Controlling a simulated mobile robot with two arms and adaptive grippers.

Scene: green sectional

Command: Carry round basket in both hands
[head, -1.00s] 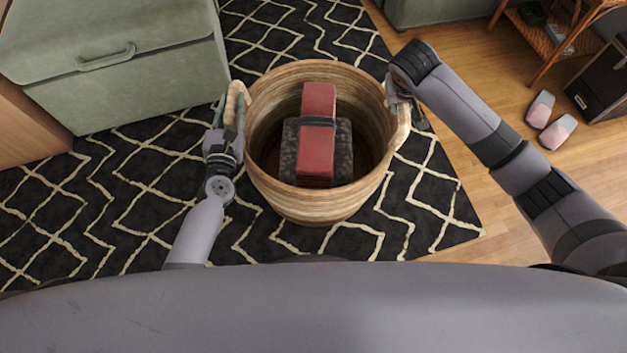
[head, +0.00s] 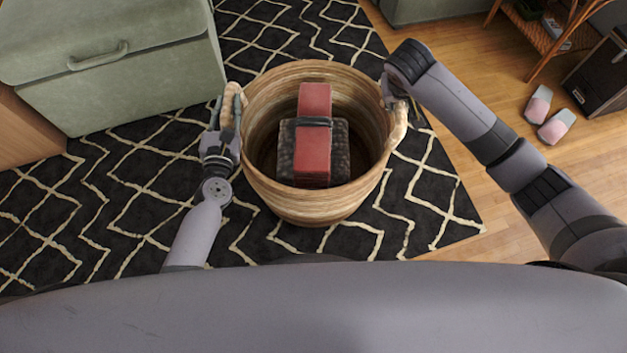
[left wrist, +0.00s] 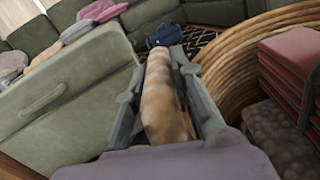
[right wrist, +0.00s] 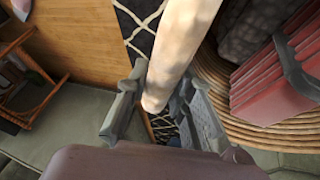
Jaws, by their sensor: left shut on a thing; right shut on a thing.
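The round woven basket (head: 312,207) is upright in front of me in the head view. Inside it lie a dark grey furry item and a red folded item with a dark band (head: 314,155). My left gripper (head: 228,112) is shut on the basket's left handle, which shows between the fingers in the left wrist view (left wrist: 162,100). My right gripper (head: 393,92) is at the basket's right handle (head: 400,124) and shut on it. The right wrist view shows that handle (right wrist: 180,45) between the fingers. I cannot tell whether the basket's base touches the rug.
A black rug (head: 110,215) with cream lines spreads under the basket. A green sectional piece (head: 120,85) stands close on the left. Pink-and-grey slippers (head: 547,115) lie on the wooden floor at right, near a wicker stand (head: 540,45) and a dark box (head: 603,75).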

